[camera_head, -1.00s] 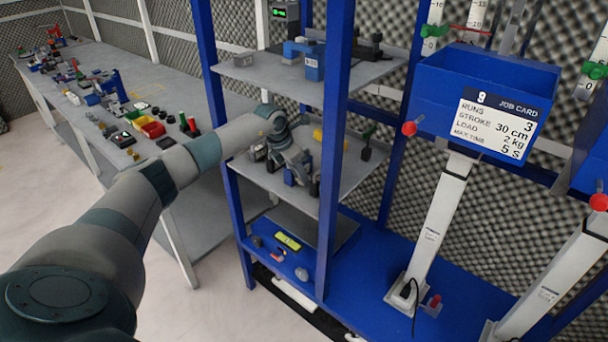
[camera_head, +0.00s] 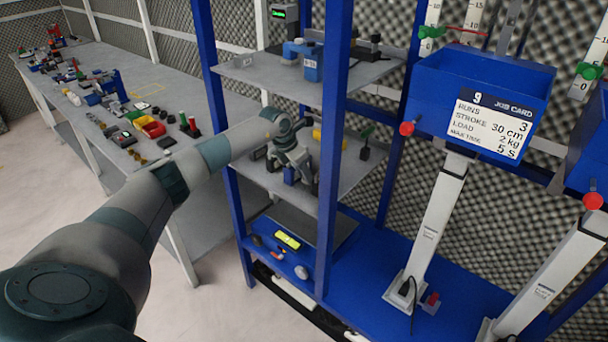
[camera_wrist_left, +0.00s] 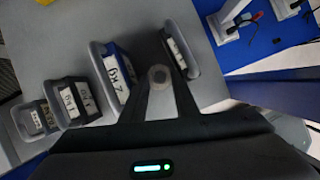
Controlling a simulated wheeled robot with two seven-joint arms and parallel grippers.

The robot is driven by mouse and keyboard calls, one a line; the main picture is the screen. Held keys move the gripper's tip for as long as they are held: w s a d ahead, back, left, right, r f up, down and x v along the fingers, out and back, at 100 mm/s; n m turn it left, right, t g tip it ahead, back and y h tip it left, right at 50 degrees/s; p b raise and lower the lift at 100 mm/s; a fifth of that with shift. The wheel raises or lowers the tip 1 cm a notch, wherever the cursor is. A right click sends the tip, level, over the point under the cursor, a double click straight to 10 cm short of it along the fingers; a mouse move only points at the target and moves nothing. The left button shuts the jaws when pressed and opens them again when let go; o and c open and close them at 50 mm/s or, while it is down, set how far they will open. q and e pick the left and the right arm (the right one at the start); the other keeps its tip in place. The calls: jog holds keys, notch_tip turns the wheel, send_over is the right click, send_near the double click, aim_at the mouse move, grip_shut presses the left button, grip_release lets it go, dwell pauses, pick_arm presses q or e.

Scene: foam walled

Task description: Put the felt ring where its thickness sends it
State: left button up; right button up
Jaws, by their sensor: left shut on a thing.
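My left gripper (camera_head: 292,178) reaches in over the middle shelf of the blue rack. In the left wrist view its fingers (camera_wrist_left: 158,82) are shut on a small grey round piece, the felt ring (camera_wrist_left: 158,75). Its thickness cannot be read from here. Below the fingertips several small labelled trays stand in a row on the grey shelf. One tray with a blue inside (camera_wrist_left: 113,75) is just left of the ring, and another tray (camera_wrist_left: 180,50) is just right of it. A dark tray (camera_wrist_left: 73,101) and a grey tray (camera_wrist_left: 36,120) stand further left. Labels are only partly legible. My right gripper is not seen.
A blue rack post (camera_head: 333,150) stands close right of my gripper. The upper shelf (camera_head: 270,72) lies above it. A cluttered bench (camera_head: 205,105) is at left.

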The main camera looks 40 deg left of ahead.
pick_arm(q)
jog(key=shift+s+d+f, duration=0.15)
jog(key=shift+s+f, duration=0.15)
jog(key=shift+f, duration=0.25)
jog(key=shift+s+d+f, duration=0.1)
jog(key=shift+s+f, duration=0.15)
jog(key=shift+f, duration=0.25)
jog(key=o, duration=0.8)
jog(key=shift+w+a+f, duration=0.1)
jog(key=shift+w+f, duration=0.05)
jog(key=shift+f, duration=0.05)
jog(key=shift+w+a, duration=0.2)
jog(key=shift+w, duration=0.15)
jog(key=shift+s+r, duration=0.1)
jog(key=shift+r, duration=0.2)
